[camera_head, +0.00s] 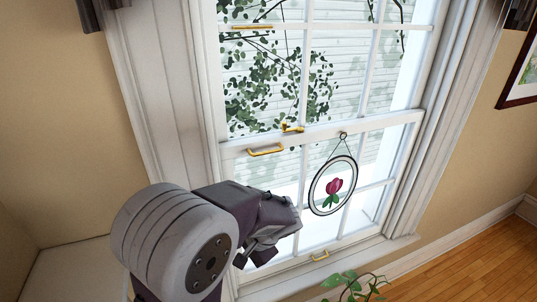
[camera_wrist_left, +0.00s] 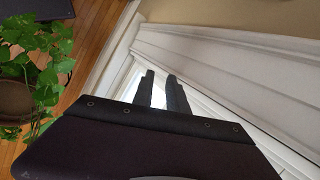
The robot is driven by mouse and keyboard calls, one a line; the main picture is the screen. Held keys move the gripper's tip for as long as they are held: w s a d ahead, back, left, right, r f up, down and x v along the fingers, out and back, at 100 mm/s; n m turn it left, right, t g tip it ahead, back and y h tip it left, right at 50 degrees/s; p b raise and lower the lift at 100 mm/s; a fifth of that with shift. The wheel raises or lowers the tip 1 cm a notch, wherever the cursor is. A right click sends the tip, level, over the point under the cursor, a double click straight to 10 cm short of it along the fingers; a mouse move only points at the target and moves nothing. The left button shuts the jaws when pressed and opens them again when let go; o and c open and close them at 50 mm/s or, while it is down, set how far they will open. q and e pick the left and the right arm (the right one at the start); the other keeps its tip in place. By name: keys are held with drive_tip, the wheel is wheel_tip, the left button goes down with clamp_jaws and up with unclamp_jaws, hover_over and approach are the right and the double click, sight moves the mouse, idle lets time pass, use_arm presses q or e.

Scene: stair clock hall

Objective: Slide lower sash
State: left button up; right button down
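The lower sash (camera_head: 375,122) is a white framed window pane in the middle of the head view. A brass handle (camera_head: 266,150) sits on its upper rail, with a brass latch (camera_head: 292,128) just above. A small brass pull (camera_head: 320,256) shows low on the window near the sill. My left gripper (camera_head: 262,256) is in front of the lower left part of the sash, below the brass handle and left of the small pull. In the left wrist view its two dark fingers (camera_wrist_left: 161,75) stand apart with nothing seen between them. My right gripper is not in view.
A round ornament with a pink flower (camera_head: 333,186) hangs before the lower sash. A leafy plant (camera_head: 355,287) stands below the sill; a potted plant (camera_wrist_left: 38,72) shows in the left wrist view. A framed picture (camera_head: 522,75) hangs at right. Wooden floor (camera_head: 470,262) is clear at lower right.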

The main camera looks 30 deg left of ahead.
sight(269, 153)
use_arm(q)
drive_tip(key=w+a+r+m+t+y+b, duration=0.2)
drive_tip(key=w+a+r+t+y, duration=0.2)
drive_tip(key=w+r, duration=0.45)
drive_tip(key=w+d+r+m+t+y+b, duration=0.25)
drive_tip(key=w+d+r+t, duration=0.25)
drive_tip(key=w+d+r, duration=0.45)
drive_tip(key=shift+h, duration=0.25)
drive_tip(key=w+a+p, duration=0.1)
drive_tip(key=a, duration=0.2)
drive_tip(key=w+a+p, duration=0.1)
drive_tip(key=a, duration=0.1)
drive_tip(key=w+a+p, duration=0.1)
drive_tip(key=a, duration=0.2)
drive_tip(key=shift+w+a+f, duration=0.1)
drive_tip(key=shift+w+a, duration=0.2)
drive_tip(key=shift+w, duration=0.05)
drive_tip(key=shift+w+a+f+t, duration=0.15)
drive_tip(key=shift+w+a+t, duration=0.05)
drive_tip(key=shift+a+t, duration=0.1)
drive_tip(key=shift+s, duration=0.1)
drive_tip(key=shift+d, duration=0.1)
clamp_jaws()
